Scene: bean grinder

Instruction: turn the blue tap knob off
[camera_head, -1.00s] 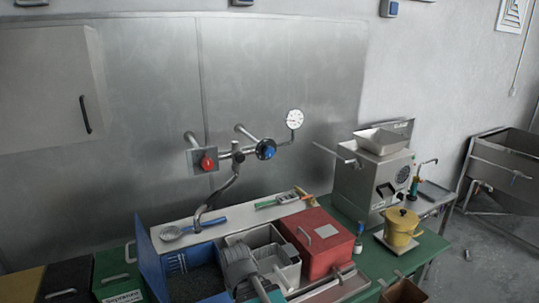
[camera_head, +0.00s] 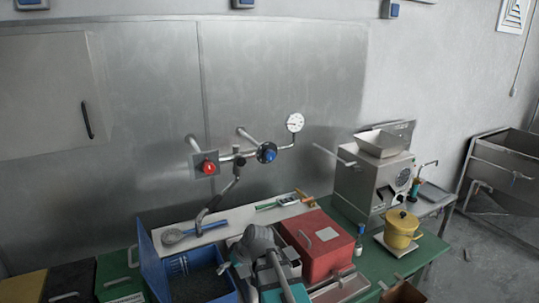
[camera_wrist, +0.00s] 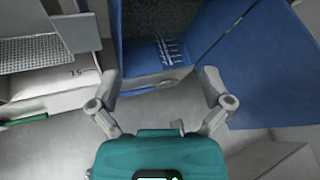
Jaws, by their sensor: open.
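The blue tap knob (camera_head: 267,152) sits on the metal pipework against the steel wall panel, between the red knob and the round gauge. Its on or off setting cannot be read at this size. My gripper shows in the wrist view (camera_wrist: 160,86), with its two fingers spread and nothing between them. It is above the blue bin (camera_wrist: 245,60), low in front of the pipework and well apart from the knob. In the head view my own arm and wrist hide the fingertips. The blue knob is not in the wrist view.
A red knob (camera_head: 208,168) and a gauge (camera_head: 295,122) flank the blue knob. A spout (camera_head: 213,203) hangs down over the bench. A red box (camera_head: 318,246), a grinder (camera_head: 372,180) and a yellow pot (camera_head: 401,232) stand right. The space before the knob is clear.

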